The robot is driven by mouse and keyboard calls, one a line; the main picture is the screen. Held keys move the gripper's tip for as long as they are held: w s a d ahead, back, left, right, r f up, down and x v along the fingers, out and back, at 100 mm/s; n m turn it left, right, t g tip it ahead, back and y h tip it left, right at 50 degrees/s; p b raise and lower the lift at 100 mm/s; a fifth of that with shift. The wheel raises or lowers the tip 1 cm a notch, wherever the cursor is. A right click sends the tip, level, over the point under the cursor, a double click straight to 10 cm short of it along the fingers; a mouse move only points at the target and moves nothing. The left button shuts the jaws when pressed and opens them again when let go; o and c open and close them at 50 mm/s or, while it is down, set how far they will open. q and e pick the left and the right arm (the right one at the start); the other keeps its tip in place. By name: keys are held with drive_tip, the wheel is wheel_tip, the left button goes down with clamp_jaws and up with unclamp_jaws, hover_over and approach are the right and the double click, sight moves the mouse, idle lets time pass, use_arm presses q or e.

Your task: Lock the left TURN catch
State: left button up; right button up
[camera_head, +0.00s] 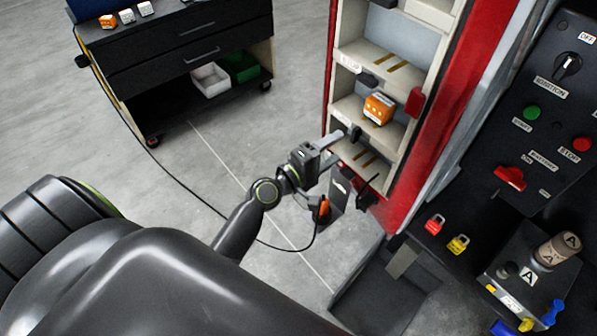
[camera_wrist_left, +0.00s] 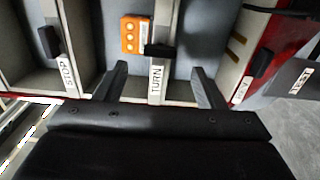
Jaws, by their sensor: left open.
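The black TURN catch (camera_wrist_left: 159,50) sits on the cabinet divider above the white TURN label (camera_wrist_left: 157,80). In the left wrist view it lies crosswise to the divider, beside the orange unit (camera_wrist_left: 134,36). The catch also shows in the head view (camera_head: 355,133), with the orange unit (camera_head: 379,108) on the shelf just beyond it. My left gripper (camera_head: 336,150) is open at the cabinet front. In the left wrist view its fingers (camera_wrist_left: 160,70) stand apart on either side of the label and divider, empty. My right gripper is not in view.
Other black catches, one by a STOP label (camera_wrist_left: 67,72), flank this one. The red-edged cabinet (camera_head: 450,115) stands beside a control panel (camera_head: 545,110). A drawer cart (camera_head: 190,75) is at upper left. A cable hangs over the mostly clear floor.

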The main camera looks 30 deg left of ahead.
use_arm(q)
drive_tip(key=b+v, duration=0.2)
drive_tip(key=v, duration=0.9)
drive_tip(key=shift+b, duration=0.4)
